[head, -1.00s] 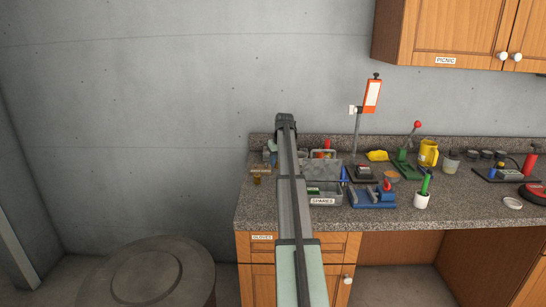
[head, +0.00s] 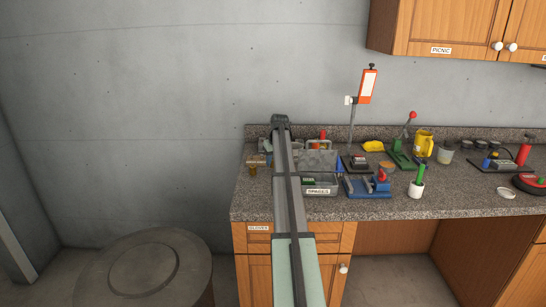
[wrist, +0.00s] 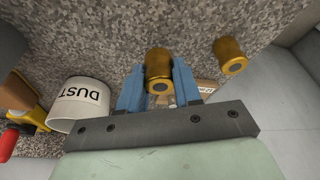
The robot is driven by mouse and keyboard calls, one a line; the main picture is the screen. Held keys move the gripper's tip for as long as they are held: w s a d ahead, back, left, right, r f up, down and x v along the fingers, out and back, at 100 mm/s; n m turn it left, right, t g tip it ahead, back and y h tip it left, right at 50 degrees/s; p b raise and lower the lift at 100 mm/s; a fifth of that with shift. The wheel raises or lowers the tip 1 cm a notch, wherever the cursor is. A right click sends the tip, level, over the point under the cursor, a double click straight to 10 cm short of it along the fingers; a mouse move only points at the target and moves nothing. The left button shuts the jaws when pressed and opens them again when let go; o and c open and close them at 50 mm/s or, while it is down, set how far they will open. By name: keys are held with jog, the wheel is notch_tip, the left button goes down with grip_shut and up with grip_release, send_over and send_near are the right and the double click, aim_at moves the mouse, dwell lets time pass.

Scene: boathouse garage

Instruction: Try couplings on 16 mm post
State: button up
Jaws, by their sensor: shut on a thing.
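In the wrist view my gripper (wrist: 159,80) has two blue fingers shut on a brass coupling (wrist: 158,66), a short ringed cylinder with a dark end. A second brass coupling (wrist: 230,56) stands apart to its right. A piece of pale wood with a label (wrist: 207,90) shows partly behind the right finger. My arm hides my gripper there. I cannot make out the 16 mm post.
A white cup marked DUST (wrist: 80,104) stands left of my gripper, near a yellow and red thing (wrist: 20,128). The grey SPARES bin (head: 320,190) and a blue vise (head: 370,187) are right of my arm. The granite bench (head: 245,205) is bare at its front left.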

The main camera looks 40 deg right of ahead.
jog(key=shift+f, duration=0.4)
jog(key=shift+f, duration=0.1)
jog(key=shift+f, duration=0.65)
jog(key=shift+f, duration=0.25)
dwell(0.5)
jog(key=o, duration=1.1)
jog(key=shift+r, duration=0.1)
jog(key=v, duration=1.3)
jog(key=shift+s+a+r, duration=0.1)
jog(key=shift+r, duration=0.25)
jog(key=shift+c, duration=0.3)
grip_shut()
